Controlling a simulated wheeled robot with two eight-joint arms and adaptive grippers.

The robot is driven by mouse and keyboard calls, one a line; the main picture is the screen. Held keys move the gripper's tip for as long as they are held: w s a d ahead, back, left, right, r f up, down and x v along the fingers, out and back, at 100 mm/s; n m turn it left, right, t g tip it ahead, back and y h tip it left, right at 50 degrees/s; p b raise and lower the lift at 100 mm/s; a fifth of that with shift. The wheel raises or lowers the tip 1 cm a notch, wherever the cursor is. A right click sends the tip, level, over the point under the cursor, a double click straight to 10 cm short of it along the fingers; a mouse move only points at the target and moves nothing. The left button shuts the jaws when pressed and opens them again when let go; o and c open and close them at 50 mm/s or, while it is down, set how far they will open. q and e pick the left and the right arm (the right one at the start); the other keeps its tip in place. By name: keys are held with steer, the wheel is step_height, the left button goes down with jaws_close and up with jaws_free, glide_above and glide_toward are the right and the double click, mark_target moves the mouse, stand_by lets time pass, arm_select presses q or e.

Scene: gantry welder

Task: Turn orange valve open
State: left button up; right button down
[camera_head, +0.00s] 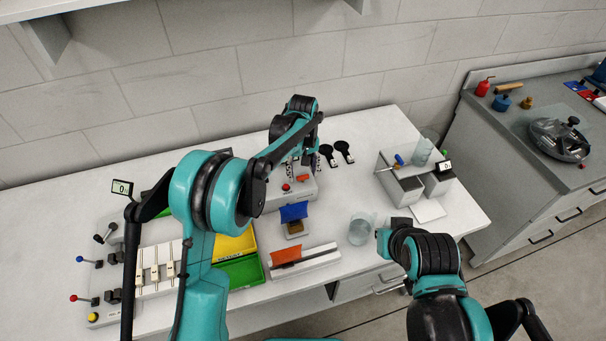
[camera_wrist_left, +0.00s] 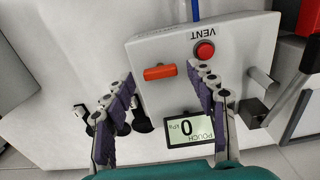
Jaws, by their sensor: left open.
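The orange valve (camera_wrist_left: 159,72) is a short bar handle on top of a light grey box (camera_wrist_left: 150,48). The box also carries a red VENT button (camera_wrist_left: 204,50) and a display (camera_wrist_left: 190,129) reading 0 kPa. In the head view the orange valve (camera_head: 302,177) shows just below my left gripper (camera_head: 299,167). In the left wrist view, the open fingers of my left gripper (camera_wrist_left: 163,76) point at the box, one on either side of the valve, with visible gaps. I cannot tell how high the fingertips are above it.
Two black paddle-shaped things (camera_head: 344,152) lie right of the box. A blue flap fixture (camera_head: 294,211), an orange-topped holder (camera_head: 286,256) and a glass (camera_head: 362,229) stand in front. Yellow (camera_head: 234,246) and green (camera_head: 240,271) bins are at left.

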arm_select(q)
steer(key=shift+f, duration=0.3)
steer(key=c, duration=1.2)
steer(key=shift+o, duration=0.2)
